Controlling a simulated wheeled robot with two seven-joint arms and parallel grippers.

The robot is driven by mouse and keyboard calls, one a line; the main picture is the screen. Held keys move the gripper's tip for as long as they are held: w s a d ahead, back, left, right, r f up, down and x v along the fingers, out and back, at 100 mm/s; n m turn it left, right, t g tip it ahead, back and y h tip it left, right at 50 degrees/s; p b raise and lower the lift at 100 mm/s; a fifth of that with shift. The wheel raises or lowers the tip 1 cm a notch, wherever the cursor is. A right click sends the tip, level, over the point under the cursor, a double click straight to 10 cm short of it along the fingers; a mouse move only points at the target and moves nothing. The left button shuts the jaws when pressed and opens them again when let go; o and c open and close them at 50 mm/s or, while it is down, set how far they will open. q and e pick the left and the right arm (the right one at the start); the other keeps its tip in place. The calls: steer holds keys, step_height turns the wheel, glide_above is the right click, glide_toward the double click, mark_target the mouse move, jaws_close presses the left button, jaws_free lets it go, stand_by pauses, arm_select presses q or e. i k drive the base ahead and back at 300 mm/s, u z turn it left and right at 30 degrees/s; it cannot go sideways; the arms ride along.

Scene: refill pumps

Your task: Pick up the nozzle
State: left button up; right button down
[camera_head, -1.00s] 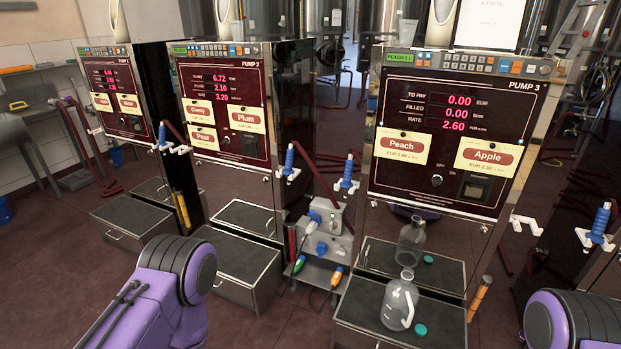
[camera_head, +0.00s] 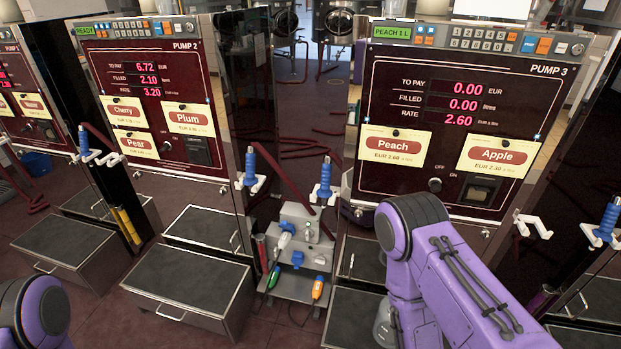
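Several blue-handled nozzles hang in white holders at the pumps. One nozzle (camera_head: 250,168) hangs on the right side of Pump 2, another nozzle (camera_head: 325,180) beside Pump 3's left edge, one more nozzle (camera_head: 84,140) left of Pump 2, and a nozzle (camera_head: 609,220) at the far right. A white holder (camera_head: 531,224) on the right of Pump 3 (camera_head: 450,125) looks empty. My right arm reaches across in front of Pump 3. Only a purple part of my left arm shows at the lower left. Neither gripper is in view.
A clear bottle (camera_head: 382,327) stands on the drawer box below Pump 3, mostly hidden by my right arm. Drawer boxes (camera_head: 190,285) jut out below the pumps. A grey socket box (camera_head: 300,245) with coloured plugs stands between Pumps 2 and 3.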

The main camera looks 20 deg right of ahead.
mark_target(324, 192)
steer(key=z, duration=0.65)
steer(key=i, duration=1.05)
steer(key=z, duration=0.9)
